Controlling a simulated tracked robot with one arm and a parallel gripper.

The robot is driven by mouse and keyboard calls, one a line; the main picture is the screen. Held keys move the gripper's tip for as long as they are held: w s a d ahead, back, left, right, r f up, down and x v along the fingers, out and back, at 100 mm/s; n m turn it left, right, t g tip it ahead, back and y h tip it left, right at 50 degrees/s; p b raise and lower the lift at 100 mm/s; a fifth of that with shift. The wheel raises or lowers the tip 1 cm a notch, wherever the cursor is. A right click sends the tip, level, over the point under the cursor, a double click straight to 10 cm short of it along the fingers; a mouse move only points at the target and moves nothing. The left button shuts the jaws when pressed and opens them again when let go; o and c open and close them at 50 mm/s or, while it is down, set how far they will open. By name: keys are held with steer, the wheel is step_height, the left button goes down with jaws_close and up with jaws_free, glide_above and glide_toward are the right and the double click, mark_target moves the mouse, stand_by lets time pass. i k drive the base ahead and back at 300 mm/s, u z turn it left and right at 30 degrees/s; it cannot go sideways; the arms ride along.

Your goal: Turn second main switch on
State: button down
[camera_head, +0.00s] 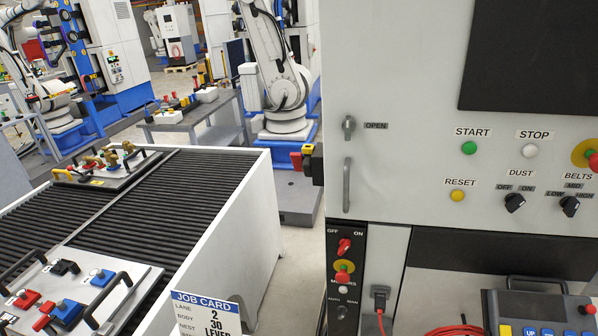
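A red rotary switch (344,246) sits high on a narrow black panel at the lower centre. OFF is printed above it on the left and ON above it on the right. Its knob is small here, and I cannot tell for sure which mark it points to. A second red and yellow fitting (301,160) on a dark block sticks out from the left side of the grey cabinet (400,190). It is seen edge-on, so its setting cannot be read. My gripper is not in view.
Below the switch are a red button on a yellow disc (343,273) and a socket with a red cable (380,298). The cabinet front has a handle (347,185), buttons and knobs. A ribbed conveyor (190,185) with trays and a job card (207,312) are left. A pendant (540,312) is lower right.

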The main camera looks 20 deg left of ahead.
mark_target(301, 163)
steer(key=z, duration=0.35)
steer(key=i, duration=1.15)
steer(key=u, duration=0.55)
